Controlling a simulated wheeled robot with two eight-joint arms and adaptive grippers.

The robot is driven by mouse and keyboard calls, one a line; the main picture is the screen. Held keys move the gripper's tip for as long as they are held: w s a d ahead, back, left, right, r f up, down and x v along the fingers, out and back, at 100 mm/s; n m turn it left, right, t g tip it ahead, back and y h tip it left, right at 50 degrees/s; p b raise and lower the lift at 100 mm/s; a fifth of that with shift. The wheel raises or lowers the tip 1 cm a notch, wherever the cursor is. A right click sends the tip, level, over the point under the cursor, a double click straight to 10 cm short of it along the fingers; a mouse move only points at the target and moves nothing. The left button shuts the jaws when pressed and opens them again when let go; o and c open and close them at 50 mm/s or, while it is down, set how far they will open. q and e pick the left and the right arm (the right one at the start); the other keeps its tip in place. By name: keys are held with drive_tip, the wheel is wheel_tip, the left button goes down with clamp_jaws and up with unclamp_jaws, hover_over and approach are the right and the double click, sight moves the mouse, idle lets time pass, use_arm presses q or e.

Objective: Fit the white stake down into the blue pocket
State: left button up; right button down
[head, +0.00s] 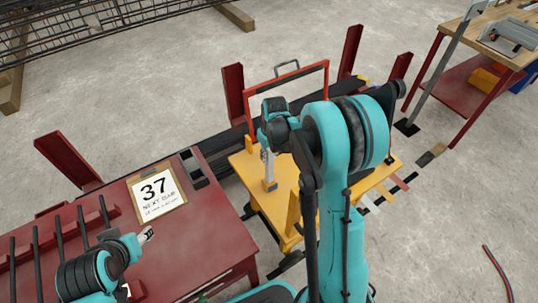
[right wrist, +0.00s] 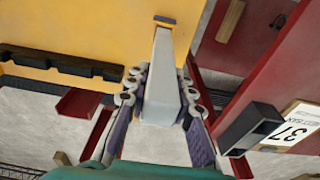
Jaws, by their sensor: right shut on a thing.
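The white stake (right wrist: 157,85) is clamped between the fingers of my right gripper (right wrist: 160,100) in the right wrist view. Its narrow end points away from the gripper. In the head view my right gripper (head: 266,150) hangs over the yellow cart, with the stake (head: 269,170) below it. The small blue pocket (head: 270,186) is on the cart under the stake. In the right wrist view a dark blue edge of the pocket (right wrist: 165,19) shows right at the stake's tip; I cannot tell whether the tip is inside. My left gripper (head: 147,234) is over the red table; its jaws are unclear.
The yellow cart (head: 240,165) has a red upright frame (head: 288,78) behind my right gripper. The red table (head: 205,235) at left carries a "37" sign (head: 157,193) and dark bars. Red posts (head: 233,92) stand behind the cart. A workbench (head: 505,45) is at far right.

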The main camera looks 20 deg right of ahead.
sight(269, 164)
drive_tip(key=shift+f+b, duration=2.1)
drive_tip(key=shift+f, duration=0.6)
drive_tip(key=c, duration=1.2)
unclamp_jaws()
drive_tip(key=r, duration=0.4)
drive_tip(key=s+r, duration=0.1)
drive_tip(key=r, duration=0.7)
drive_tip(key=shift+s+d, duration=0.1)
drive_tip(key=shift+s, duration=0.15)
